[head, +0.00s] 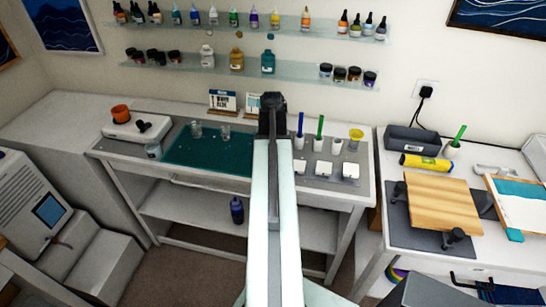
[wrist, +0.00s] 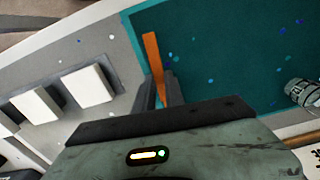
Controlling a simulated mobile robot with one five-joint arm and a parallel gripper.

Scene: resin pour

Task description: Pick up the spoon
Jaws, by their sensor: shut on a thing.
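My gripper (wrist: 161,88) is shut on a flat orange stick, which I take to be the spoon (wrist: 153,58). In the wrist view the spoon stands out between the dark fingers, over the left edge of the teal mat (wrist: 225,50). Its far end points up in the picture; its other end is hidden by the fingers and the gripper body. I cannot tell whether it touches the mat. In the head view my arm hides the fingers and the spoon, and the mat (head: 205,155) shows left of the arm.
White blocks (head: 323,168) lie right of my arm. Upright green (head: 319,130) and blue (head: 300,128) handled tools stand behind them. The mat's middle is mostly clear.

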